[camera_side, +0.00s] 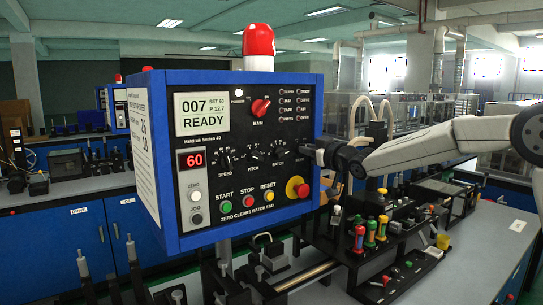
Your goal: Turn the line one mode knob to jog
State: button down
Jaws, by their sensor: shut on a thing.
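A blue control box (170,110) with a black front panel stands left of centre. Its row of black knobs shows the speed knob (225,160), the pitch knob (254,156) and the batch knob (279,147). My gripper (319,152) reaches in from the right and is shut at the right end of this row, on what appears to be the mode knob. The gripper hides that knob, its pointer and its label, so its setting cannot be read. A white display (202,115) reads 007 and READY.
A red main switch (260,107) sits above the row. Start, stop and reset buttons and a red-and-yellow emergency stop (297,189) lie below. A red beacon (258,42) tops the box. Bottles (370,232) and tools crowd the bench at lower right.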

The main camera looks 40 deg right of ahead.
jog(key=shift+d+m, duration=0.2)
jog(key=shift+m, duration=3.8)
jog(key=c, duration=0.7)
grip_release()
jog(key=shift+o, duration=0.2)
jog(key=shift+s, duration=0.15)
jog(key=s, duration=0.7)
jog(key=shift+s, duration=0.25)
jog(key=shift+f, duration=0.1)
